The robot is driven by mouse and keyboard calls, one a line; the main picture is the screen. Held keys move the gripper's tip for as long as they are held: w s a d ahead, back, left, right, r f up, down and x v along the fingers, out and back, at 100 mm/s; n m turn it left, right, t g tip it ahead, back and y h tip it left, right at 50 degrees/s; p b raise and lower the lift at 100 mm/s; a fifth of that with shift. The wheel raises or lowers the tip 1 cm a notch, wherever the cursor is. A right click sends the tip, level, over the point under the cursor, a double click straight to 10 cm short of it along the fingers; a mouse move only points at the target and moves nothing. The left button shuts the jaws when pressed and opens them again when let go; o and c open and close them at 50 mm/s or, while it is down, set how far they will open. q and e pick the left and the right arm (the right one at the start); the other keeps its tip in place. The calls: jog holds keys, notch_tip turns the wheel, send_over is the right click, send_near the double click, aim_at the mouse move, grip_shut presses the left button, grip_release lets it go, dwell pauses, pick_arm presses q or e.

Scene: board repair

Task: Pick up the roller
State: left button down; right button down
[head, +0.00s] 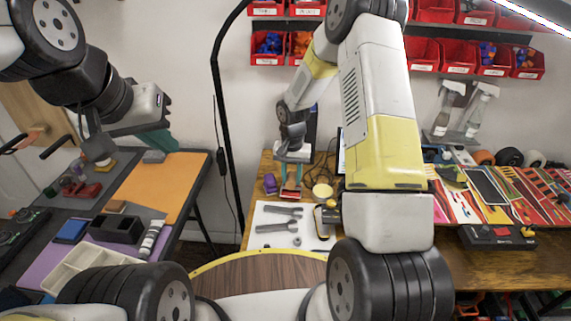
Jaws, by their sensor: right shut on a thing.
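My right gripper (291,186) reaches down at the back of the wooden table, beside the white sheet. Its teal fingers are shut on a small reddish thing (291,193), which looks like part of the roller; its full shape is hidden. My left gripper (158,143) is over the far edge of the left table, above the orange mat. Its teal fingers are seen edge-on, so I cannot tell whether they are open.
The white sheet (270,217) bears grey wrenches (277,228). A purple object (270,183) stands left of my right gripper. The orange mat (155,185) is largely clear.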

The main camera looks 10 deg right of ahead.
jog(key=shift+r, duration=0.65)
notch_tip(320, 180, up, 3)
jog(key=shift+f, duration=0.2)
jog(key=s+a+r, duration=0.1)
jog(key=s+a, duration=0.2)
jog(key=s, duration=1.2)
jog(key=shift+s, duration=0.35)
